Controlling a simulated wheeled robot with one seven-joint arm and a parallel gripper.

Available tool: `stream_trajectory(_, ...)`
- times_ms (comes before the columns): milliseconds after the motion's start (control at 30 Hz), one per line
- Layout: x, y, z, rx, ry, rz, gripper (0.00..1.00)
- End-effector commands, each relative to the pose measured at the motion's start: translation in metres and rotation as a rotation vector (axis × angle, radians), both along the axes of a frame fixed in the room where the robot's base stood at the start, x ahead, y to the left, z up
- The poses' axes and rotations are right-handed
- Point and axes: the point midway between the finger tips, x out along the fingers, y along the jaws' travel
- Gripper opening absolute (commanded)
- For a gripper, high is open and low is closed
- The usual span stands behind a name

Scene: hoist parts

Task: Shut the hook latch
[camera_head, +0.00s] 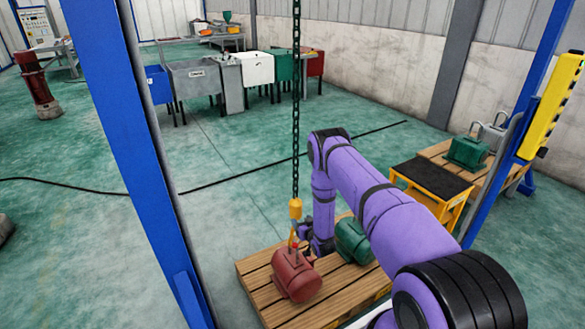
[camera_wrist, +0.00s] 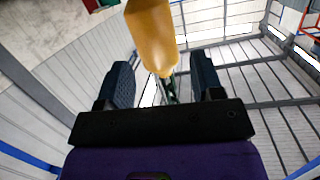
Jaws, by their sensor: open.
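The yellow hook block (camera_head: 295,208) hangs from a dark chain (camera_head: 296,110) above a red motor (camera_head: 296,277) on a wooden pallet. The hook (camera_head: 292,239) below the block is small and partly hidden by my gripper (camera_head: 303,240), which is close beside it on the right. In the wrist view the yellow block (camera_wrist: 151,36) fills the top middle, just beyond the two dark fingers of my gripper (camera_wrist: 163,74). The fingers are apart and nothing is clamped between them. I cannot make out the latch or its position.
A green motor (camera_head: 353,240) stands on the pallet (camera_head: 262,291) behind the red one. Blue posts (camera_head: 128,150) flank the pallet. Open floor lies to the left.

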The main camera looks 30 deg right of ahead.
Motion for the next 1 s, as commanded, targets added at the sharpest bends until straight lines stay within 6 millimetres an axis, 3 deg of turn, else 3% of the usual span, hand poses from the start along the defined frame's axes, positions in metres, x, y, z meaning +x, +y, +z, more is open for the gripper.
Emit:
stream_trajectory(400, 0.037, 0.000, 0.067, -0.018, 0.060, -0.003, 0.61)
stream_trajectory(1000, 0.068, 0.006, 0.164, -0.035, 0.146, -0.007, 0.61)
